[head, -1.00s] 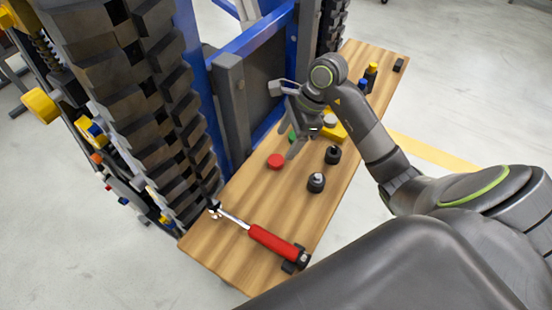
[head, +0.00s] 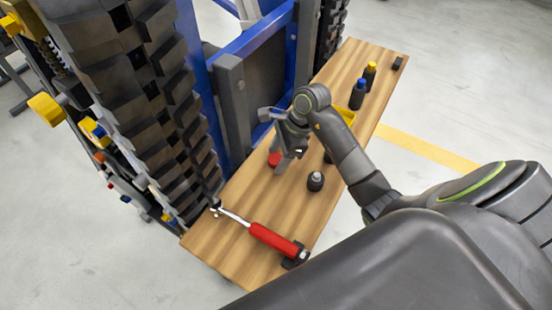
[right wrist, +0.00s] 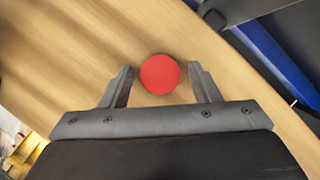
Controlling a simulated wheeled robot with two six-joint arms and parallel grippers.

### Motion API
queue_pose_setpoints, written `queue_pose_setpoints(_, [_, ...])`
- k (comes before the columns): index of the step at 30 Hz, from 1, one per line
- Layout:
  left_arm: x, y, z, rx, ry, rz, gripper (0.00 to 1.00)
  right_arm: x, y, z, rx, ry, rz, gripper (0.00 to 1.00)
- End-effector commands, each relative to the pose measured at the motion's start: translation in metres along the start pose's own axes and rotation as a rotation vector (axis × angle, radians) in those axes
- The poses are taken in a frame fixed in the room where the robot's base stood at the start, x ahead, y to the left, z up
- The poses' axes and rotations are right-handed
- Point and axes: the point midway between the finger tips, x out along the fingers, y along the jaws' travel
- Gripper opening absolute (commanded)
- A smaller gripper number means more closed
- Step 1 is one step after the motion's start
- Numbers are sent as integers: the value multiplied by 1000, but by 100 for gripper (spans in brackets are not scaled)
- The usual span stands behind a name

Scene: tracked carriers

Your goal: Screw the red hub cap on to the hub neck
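The red hub cap (head: 274,159) lies on the wooden bench top, partly hidden by my right gripper in the head view. In the right wrist view the red hub cap (right wrist: 159,74) is a plain red disc between the two fingertips, with a gap on each side. My right gripper (head: 279,160) is open at the cap, its fingers pointing down toward the bench; it also shows in the right wrist view (right wrist: 160,80). I cannot make out the hub neck for certain in either view. My left gripper is not in view.
The wooden bench (head: 225,238) carries a red-handled wrench (head: 272,239), a black knob-like part (head: 315,181), a blue-capped bottle (head: 357,94), a yellow-capped bottle (head: 369,76) and a yellow tray (head: 346,115). Black tracks (head: 160,90) and a blue frame (head: 255,38) border the bench.

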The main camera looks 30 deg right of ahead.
Motion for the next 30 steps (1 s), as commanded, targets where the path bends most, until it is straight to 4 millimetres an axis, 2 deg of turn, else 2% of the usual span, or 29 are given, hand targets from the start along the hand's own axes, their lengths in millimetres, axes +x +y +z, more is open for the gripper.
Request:
queue_pose_setpoints(1, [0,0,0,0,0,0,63,0,0,0,0,0,0,50])
queue_pose_setpoints(8, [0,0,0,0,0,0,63,0,0,0,0,0,0,19])
queue_pose_setpoints(17, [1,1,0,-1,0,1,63,-6,-1,2,-2,0,-4,19])
queue_pose_setpoints(20, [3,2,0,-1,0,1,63,-18,-1,7,-4,0,-5,19])
queue_pose_setpoints(24, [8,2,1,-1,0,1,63,-47,-2,19,-7,1,-8,19])
queue_pose_setpoints(27, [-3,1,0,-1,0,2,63,-73,-1,30,-5,1,-6,19])
queue_pose_setpoints(30, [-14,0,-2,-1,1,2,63,-84,0,35,0,0,1,19])
